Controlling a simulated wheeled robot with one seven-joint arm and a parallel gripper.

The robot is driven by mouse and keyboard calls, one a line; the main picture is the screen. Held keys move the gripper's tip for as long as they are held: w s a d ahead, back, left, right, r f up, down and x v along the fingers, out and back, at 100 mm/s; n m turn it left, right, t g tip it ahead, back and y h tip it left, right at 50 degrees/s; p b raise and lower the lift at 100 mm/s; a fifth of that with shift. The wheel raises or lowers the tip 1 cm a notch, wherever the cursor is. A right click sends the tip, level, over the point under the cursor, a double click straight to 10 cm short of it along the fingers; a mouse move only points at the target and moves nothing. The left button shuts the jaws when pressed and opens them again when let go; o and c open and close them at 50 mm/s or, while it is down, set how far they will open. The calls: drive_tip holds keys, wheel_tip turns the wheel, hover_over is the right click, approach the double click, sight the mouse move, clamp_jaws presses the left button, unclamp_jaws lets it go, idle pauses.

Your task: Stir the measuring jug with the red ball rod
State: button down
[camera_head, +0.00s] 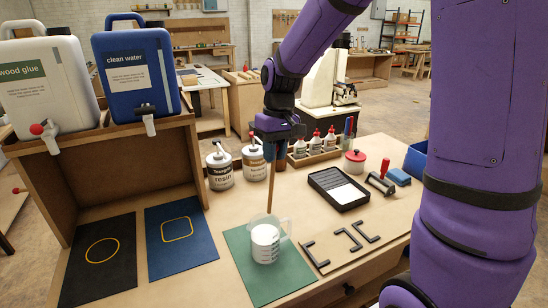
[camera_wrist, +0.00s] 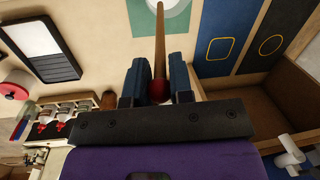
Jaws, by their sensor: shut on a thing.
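My gripper (camera_head: 276,148) is shut on the upper part of the red ball rod (camera_head: 272,185), which hangs nearly upright. In the wrist view the rod's red ball (camera_wrist: 158,91) sits between the two blue fingers, and its wooden shaft (camera_wrist: 160,40) runs away toward the jug. The clear measuring jug (camera_head: 265,243) with white contents stands on the green mat (camera_head: 246,276), below my gripper. The rod's lower end is at the height of the jug's rim in the head view; I cannot tell whether it is inside. The jug shows partly in the wrist view (camera_wrist: 177,8).
White wood glue (camera_head: 45,90) and blue clean water (camera_head: 138,85) containers stand on a wooden shelf at left. Resin tins (camera_head: 220,168), a bottle rack (camera_head: 312,157), a black tray (camera_head: 337,190) and dark brackets (camera_head: 340,244) surround the jug. Two marked mats at left are empty.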

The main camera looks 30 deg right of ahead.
drive_tip(key=shift+r, duration=2.8)
